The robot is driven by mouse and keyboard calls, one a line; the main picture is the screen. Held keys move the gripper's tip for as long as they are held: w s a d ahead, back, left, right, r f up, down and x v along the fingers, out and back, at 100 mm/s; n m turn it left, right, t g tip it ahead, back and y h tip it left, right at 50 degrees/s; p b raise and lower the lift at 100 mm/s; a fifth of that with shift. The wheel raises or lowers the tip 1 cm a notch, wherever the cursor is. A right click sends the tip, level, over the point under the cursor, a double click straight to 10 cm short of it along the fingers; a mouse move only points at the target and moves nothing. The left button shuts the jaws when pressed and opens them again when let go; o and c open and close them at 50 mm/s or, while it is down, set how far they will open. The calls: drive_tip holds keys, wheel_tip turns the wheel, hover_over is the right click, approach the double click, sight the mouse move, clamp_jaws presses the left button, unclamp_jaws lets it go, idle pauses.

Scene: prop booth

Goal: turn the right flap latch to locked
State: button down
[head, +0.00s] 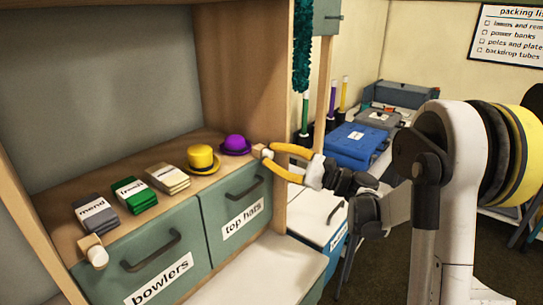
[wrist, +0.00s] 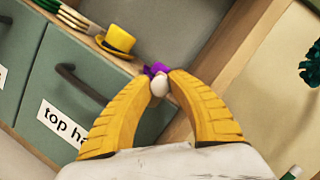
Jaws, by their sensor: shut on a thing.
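The right flap latch (head: 258,151) is a small pale wooden piece at the right end of the shelf edge, above the "top hats" flap (head: 238,215). Its whitish knob (wrist: 160,87) shows between my fingertips in the wrist view. My gripper (head: 268,161), with yellow fingers, is shut on the latch; the wrist view shows both tips (wrist: 161,79) against the knob. The fingers hide part of the latch, and I cannot tell which way it is turned. The "top hats" flap looks closed.
A left latch (head: 92,249) sits above the "bowlers" flap (head: 160,257). A purple hat (head: 235,144), a yellow hat (head: 202,158) and labelled packs (head: 134,194) stand on the shelf. A wooden upright (head: 277,75) rises close to my gripper. A blue case (head: 355,144) lies behind, to the right.

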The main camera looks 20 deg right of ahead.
drive_tip(key=c, duration=1.2)
unclamp_jaws()
drive_tip(key=shift+a, duration=0.1)
